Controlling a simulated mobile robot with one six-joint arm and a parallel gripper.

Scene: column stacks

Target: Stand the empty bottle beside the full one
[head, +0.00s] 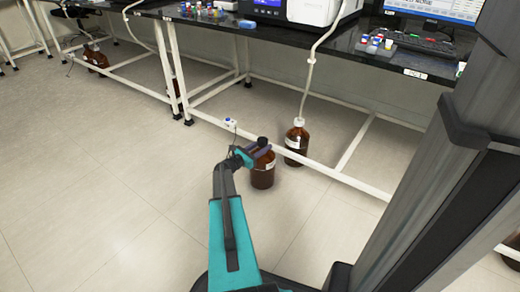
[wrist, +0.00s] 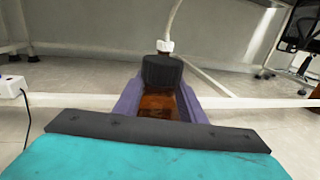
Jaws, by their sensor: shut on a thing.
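My gripper (head: 262,150) is shut on a brown glass bottle with a black cap (head: 263,174), its purple fingers on either side. In the wrist view the black-capped bottle (wrist: 160,106) is between the fingers and looks upright. Whether its base touches the floor I cannot tell. A second brown bottle, with a white cap and a tube (head: 297,142), stands on the floor just behind and to the right, under the bench. In the wrist view its white cap (wrist: 165,46) shows behind the black cap; its body is hidden. Fill levels cannot be told.
A white bench rail (head: 325,171) runs low past both bottles. A small white box with a blue top (head: 230,123) is on the rail at left. The dark bench top (head: 285,40) overhangs behind. The floor at left (head: 90,190) is clear.

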